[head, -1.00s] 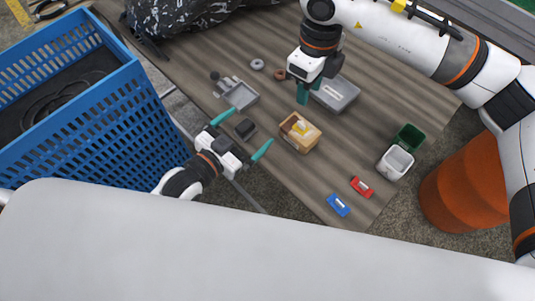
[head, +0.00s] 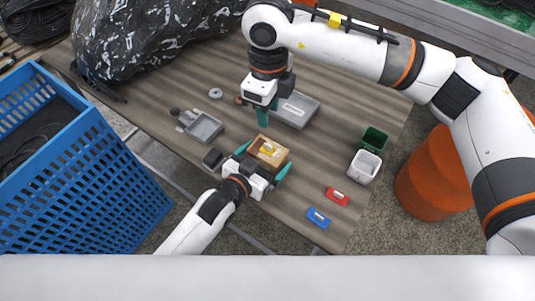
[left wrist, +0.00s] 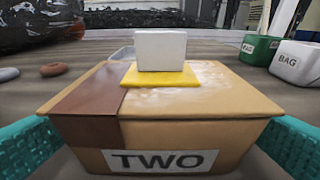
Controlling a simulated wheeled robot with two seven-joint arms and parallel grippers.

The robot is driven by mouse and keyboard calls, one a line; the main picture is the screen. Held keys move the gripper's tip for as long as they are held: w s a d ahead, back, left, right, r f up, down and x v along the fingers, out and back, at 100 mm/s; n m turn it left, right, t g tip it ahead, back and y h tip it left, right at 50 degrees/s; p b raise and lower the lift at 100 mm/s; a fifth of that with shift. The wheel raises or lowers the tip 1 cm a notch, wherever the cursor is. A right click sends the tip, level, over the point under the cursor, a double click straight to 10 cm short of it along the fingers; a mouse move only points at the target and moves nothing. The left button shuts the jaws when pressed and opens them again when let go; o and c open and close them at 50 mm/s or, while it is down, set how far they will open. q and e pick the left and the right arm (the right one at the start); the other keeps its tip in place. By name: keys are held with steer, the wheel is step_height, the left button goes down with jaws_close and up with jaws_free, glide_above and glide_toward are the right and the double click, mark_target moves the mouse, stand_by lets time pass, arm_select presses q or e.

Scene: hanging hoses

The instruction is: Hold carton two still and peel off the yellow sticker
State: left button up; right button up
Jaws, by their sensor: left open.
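Carton two (head: 280,157) is a small tan box on the wooden table, with a brown strip and a "TWO" label on its near face in the left wrist view (left wrist: 220,115). The yellow sticker (left wrist: 160,78) lies flat on its top, with a white block-shaped tab (left wrist: 160,50) standing on it. The sticker also shows in the head view (head: 267,150). My left gripper (head: 262,161) is open, with one teal finger on each side of the carton; I cannot tell whether they touch it. My right gripper (head: 262,118) hangs above and behind the carton; its fingers overlap in view.
Green (head: 374,138) and white bins (head: 365,167) stand right. Red (head: 337,196) and blue pieces (head: 319,218) lie front right. A blue crate (head: 90,190) stands left.

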arm_select(q)
steer(key=shift+x, duration=0.75)
steer(key=shift+c, duration=0.6)
